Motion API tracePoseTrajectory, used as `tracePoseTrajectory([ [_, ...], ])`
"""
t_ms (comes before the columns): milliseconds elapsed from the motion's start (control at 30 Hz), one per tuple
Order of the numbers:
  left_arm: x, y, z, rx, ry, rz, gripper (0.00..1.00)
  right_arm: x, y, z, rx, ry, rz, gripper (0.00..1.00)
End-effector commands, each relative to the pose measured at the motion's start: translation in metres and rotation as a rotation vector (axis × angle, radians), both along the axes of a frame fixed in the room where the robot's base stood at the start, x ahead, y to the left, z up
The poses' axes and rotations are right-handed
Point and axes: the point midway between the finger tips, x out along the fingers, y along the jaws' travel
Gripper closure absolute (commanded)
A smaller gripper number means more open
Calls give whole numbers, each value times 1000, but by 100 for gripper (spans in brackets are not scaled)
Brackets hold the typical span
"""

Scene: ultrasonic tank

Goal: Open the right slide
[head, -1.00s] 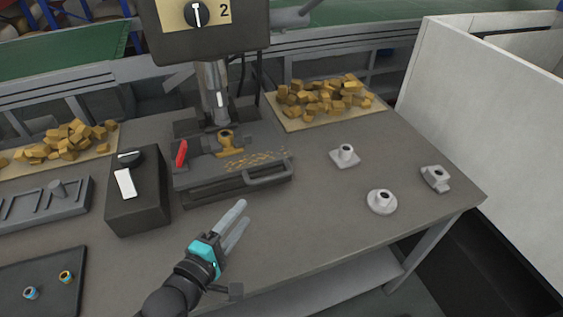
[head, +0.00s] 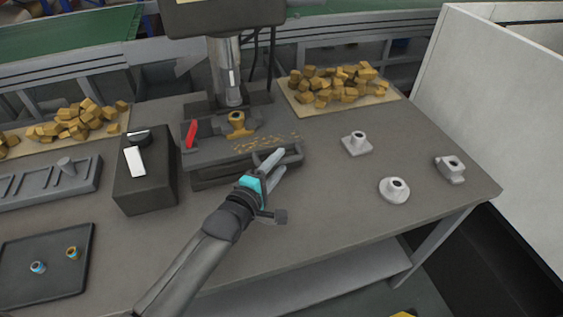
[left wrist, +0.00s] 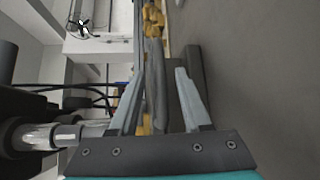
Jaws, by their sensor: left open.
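A dark grey slide unit (head: 215,172) sits under the press on the table, with a bar handle (head: 294,158) at its front right. My left gripper (head: 273,162) is open at this handle, its light grey fingers overlapping it in the head view. In the left wrist view, a grey bar (left wrist: 156,80) lies between the two open fingers of my left gripper (left wrist: 157,100); I cannot tell if they touch it. A brass-coloured fitting (head: 237,122) and a red lever (head: 191,134) are on top of the unit. My right gripper is not in view.
A black box with a white switch (head: 135,161) stands left of the slide unit. Three pale metal parts, one a round flange (head: 394,190), stand to the right. Yellow blocks (head: 335,82) lie on a mat behind.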

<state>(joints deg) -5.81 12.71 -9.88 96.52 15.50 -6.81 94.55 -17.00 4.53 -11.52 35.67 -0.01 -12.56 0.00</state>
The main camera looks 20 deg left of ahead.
Motion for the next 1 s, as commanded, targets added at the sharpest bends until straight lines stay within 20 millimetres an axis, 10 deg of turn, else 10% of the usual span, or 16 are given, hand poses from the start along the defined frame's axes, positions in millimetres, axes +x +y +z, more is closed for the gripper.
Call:
tracePoseTrajectory([
  [567, 20, -4, -3, 0, 1, 0, 52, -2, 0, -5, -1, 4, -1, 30],
  [1000, 19, -4, -3, 0, 1, 0, 100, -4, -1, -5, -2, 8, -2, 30],
])
